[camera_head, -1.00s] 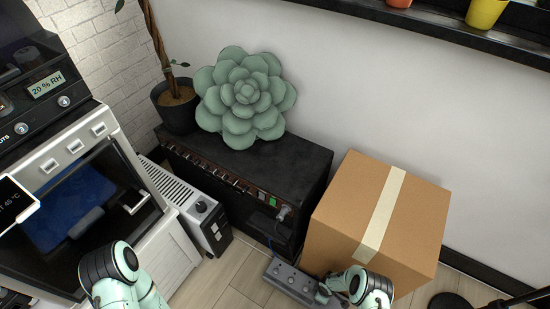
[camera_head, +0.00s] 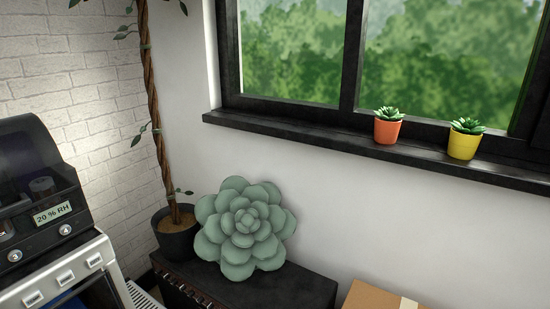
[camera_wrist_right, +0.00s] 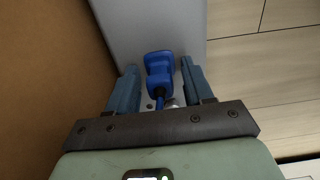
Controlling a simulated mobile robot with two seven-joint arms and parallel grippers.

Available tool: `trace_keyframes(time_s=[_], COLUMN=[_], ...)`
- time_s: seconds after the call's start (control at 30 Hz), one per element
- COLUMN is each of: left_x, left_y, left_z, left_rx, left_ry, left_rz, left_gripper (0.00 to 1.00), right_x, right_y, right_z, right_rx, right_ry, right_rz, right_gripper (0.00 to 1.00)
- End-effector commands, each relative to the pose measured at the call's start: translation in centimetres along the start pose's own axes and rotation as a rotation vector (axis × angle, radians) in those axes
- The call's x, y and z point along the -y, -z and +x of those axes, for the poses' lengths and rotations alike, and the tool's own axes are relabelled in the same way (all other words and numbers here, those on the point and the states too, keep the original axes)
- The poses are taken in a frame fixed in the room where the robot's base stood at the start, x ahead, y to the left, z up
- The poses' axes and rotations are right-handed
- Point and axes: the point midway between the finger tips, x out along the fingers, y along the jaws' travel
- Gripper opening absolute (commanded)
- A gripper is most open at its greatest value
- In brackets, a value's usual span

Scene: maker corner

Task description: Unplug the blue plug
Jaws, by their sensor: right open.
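The blue plug (camera_wrist_right: 160,72) shows in the right wrist view, on a grey surface (camera_wrist_right: 150,22) that looks like the power strip. Its blue cord runs down toward my gripper's base. My right gripper (camera_wrist_right: 158,82) is open, with one finger on each side of the plug. A narrow gap shows on both sides, and I cannot tell whether either finger touches it. The head view now shows neither the plug nor the grippers. My left gripper is out of sight.
A cardboard box (camera_wrist_right: 55,70) stands close on the left of the right gripper. Wooden floor (camera_wrist_right: 265,75) lies free on the right. In the head view, a black cabinet (camera_head: 300,284) carries a green succulent-shaped cushion (camera_head: 244,228), beside a potted plant (camera_head: 177,238).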

Motion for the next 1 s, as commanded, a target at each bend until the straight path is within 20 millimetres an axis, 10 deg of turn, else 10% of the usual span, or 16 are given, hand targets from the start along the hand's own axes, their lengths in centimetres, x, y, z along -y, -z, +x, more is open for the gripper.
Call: trace_keyframes(time_s=[0.17,0.33,1.0], left_x=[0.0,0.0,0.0], left_y=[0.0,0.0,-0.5], left_z=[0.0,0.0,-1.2], left_rx=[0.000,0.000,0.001], left_ry=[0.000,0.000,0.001], left_rz=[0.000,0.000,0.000], left_gripper=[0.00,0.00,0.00], right_x=[0.0,0.0,0.0], right_y=[0.0,0.0,0.0], right_z=[0.0,0.0,-2.0], right_rx=[0.000,0.000,-0.001], right_ry=[0.000,0.000,-0.001], right_rz=[0.000,0.000,-0.001], right_gripper=[0.48,0.00,0.00])
